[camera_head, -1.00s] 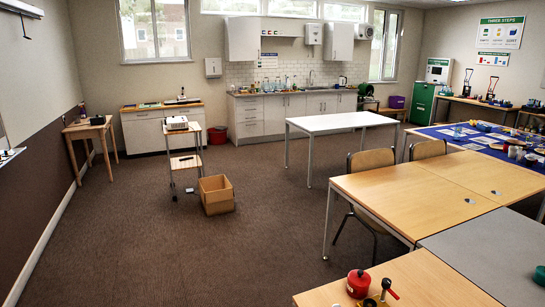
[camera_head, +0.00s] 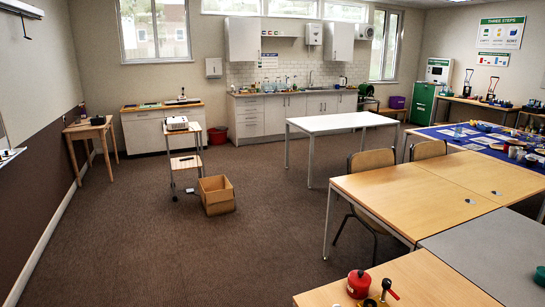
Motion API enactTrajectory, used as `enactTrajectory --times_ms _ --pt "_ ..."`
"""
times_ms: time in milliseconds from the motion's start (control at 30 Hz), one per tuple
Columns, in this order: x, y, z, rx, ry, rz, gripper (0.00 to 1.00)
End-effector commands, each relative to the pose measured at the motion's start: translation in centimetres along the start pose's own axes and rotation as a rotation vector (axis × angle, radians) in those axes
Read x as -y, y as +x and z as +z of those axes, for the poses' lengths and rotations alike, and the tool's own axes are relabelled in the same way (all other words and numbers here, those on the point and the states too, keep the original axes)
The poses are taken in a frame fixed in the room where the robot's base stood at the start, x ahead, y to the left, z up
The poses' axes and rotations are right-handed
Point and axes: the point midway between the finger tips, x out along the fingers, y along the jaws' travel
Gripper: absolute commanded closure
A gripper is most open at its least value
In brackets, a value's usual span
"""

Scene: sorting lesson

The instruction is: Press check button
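No check button can be made out for certain at this distance. A green and white machine (camera_head: 423,101) stands at the back right wall, with a panel (camera_head: 438,71) on its upper part. Its details are too small to read. A small device with a red and black part (camera_head: 386,292) sits on the near table at the bottom edge, beside a red round container (camera_head: 359,283). My gripper is not in view.
Wooden tables (camera_head: 400,200) and chairs (camera_head: 371,160) fill the right side. A white table (camera_head: 340,123) stands in the middle back. A trolley (camera_head: 184,162) and a cardboard box (camera_head: 217,198) stand left of centre. The carpet (camera_head: 180,260) in front is clear.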

Motion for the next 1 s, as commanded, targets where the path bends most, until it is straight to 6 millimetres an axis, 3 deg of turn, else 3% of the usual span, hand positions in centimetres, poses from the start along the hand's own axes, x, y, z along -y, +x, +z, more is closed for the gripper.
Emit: enactTrajectory --times_ms 733,767,833,1000 --pt "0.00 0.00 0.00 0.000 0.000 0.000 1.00" --pt "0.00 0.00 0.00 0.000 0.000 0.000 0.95" --pt "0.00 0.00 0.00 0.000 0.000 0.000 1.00" --pt "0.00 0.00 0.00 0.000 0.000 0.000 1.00"
